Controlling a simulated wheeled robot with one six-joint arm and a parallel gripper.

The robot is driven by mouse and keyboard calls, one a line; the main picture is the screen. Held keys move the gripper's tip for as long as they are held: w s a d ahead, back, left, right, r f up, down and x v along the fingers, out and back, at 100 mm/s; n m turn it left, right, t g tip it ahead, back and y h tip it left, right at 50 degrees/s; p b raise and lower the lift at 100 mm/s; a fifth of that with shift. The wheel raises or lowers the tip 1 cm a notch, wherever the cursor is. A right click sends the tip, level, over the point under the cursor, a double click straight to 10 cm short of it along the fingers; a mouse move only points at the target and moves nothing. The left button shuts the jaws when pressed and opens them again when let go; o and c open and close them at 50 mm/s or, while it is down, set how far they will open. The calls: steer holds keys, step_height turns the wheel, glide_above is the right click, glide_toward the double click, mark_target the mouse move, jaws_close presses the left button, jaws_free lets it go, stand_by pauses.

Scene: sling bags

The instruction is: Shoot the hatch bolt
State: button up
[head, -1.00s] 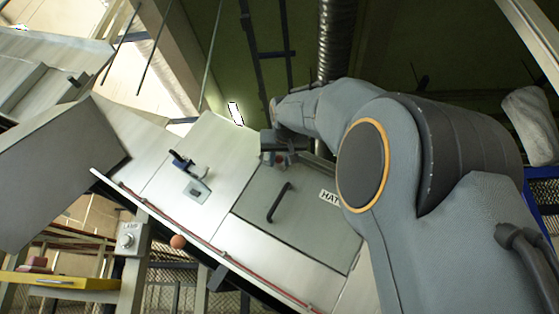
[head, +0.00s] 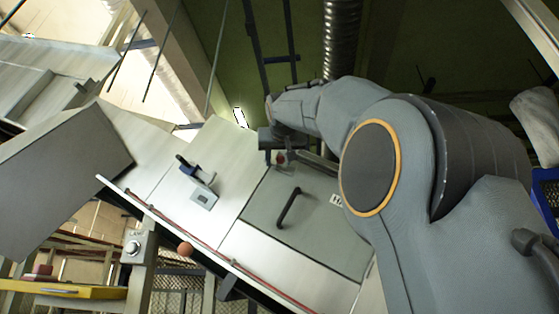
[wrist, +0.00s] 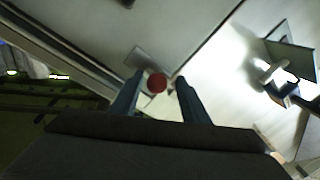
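The hatch (head: 305,225) is a grey panel with a black bar handle (head: 288,208) and a white label partly hidden by my arm. A red knob (wrist: 157,82), seemingly the bolt's, sits on a small grey plate near the panel edge in the wrist view. It also shows small in the head view (head: 281,158). My gripper (wrist: 159,77) is open, with its two fingers apart and the knob appearing between their tips. I cannot tell whether the fingers reach around the knob or stop short of it. The bolt's bar is mostly hidden.
A blue-and-black lever (head: 194,169) on a grey plate stands left of the hatch. A red line runs along the panel's lower edge, with an orange ball (head: 185,249) near it. A dial box (head: 137,247) and yellow shelf (head: 75,290) are lower left. A large duct (head: 341,40) rises behind.

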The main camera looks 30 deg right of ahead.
steer(key=shift+d+f, duration=0.1)
steer(key=shift+s, duration=0.1)
steer(key=b+v, duration=0.3)
steer(key=v, duration=0.4)
steer(key=shift+s+b, duration=0.25)
steer(key=shift+b, duration=0.05)
stand_by(0.5)
